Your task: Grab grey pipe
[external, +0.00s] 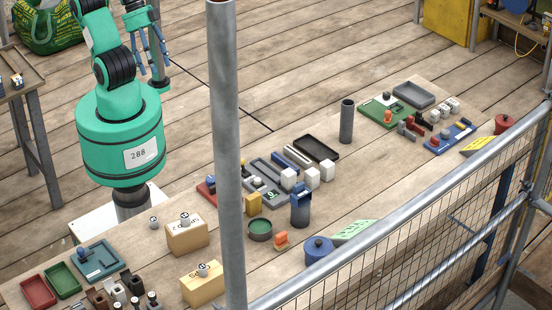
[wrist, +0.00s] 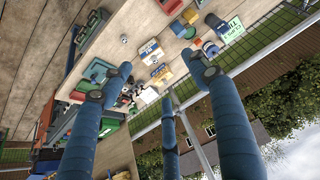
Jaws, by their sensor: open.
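A dark grey pipe (external: 346,121) stands upright on the wooden workbench, right of the picture's middle in the external view. I cannot make it out in the wrist view. My gripper (external: 152,72) is at the upper left of the external view, high and well away from the pipe. Its blue fingers are spread apart, open and empty. In the wrist view my gripper (wrist: 160,78) shows its fingers apart, with part of the bench and yellowish boxes seen between them.
A tall grey scaffold pole (external: 226,150) crosses the external view between my arm and the pipe. A black tray (external: 316,147) and white cubes (external: 312,178) lie left of the pipe; a green tray (external: 386,112) lies to its right. A metal railing (external: 400,190) runs along the front.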

